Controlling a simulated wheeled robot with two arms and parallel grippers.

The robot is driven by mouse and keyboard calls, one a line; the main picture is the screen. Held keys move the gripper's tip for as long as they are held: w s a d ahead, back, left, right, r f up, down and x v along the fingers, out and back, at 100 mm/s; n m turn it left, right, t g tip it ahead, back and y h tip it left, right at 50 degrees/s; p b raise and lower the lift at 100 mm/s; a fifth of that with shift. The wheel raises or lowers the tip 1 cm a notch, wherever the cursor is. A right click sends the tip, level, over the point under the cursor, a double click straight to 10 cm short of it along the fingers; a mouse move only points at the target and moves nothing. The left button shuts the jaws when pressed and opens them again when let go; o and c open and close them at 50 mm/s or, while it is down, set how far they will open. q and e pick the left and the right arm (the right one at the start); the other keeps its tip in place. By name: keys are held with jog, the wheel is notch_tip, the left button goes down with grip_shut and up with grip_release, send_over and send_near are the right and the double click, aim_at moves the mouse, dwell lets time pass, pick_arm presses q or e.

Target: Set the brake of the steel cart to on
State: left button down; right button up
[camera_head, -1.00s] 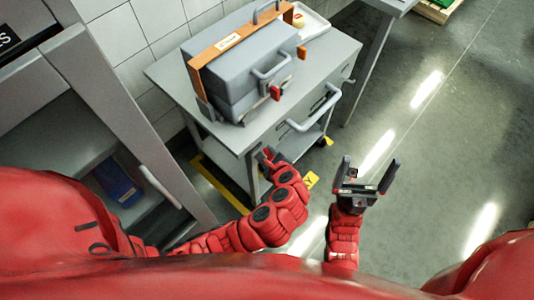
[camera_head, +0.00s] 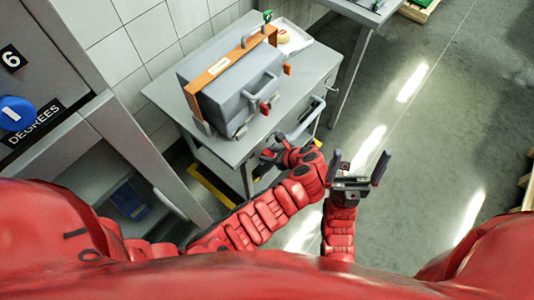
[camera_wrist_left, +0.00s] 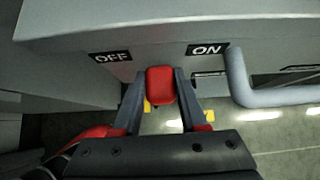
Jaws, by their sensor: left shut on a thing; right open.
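The steel cart (camera_head: 313,66) stands ahead, against the tiled wall. In the left wrist view, its edge carries an OFF label (camera_wrist_left: 110,56) on the left and an ON label (camera_wrist_left: 207,49) on the right. The red brake knob (camera_wrist_left: 160,85) is below and between the two labels, about midway. My left gripper (camera_head: 270,152) is at the cart's near edge. In the left wrist view its fingers are shut on the red knob, one on each side. My right gripper (camera_head: 358,172) is open and empty, over the floor to the right.
A grey bar handle (camera_wrist_left: 278,97) juts out just right of the ON label. A grey case (camera_head: 228,90) with an orange strap and a white tray (camera_head: 292,38) sit on the cart. A grey cabinet (camera_head: 120,130) is at left. The floor at right is clear.

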pick_arm(q)
jog(key=shift+w+d+r, duration=0.1)
jog(key=shift+w+d, duration=0.3)
jog(key=shift+w, duration=0.05)
jog(key=c, duration=0.6)
grip_release()
jog(key=shift+c, duration=0.2)
jog(key=shift+o, duration=1)
jog(key=shift+w, duration=0.1)
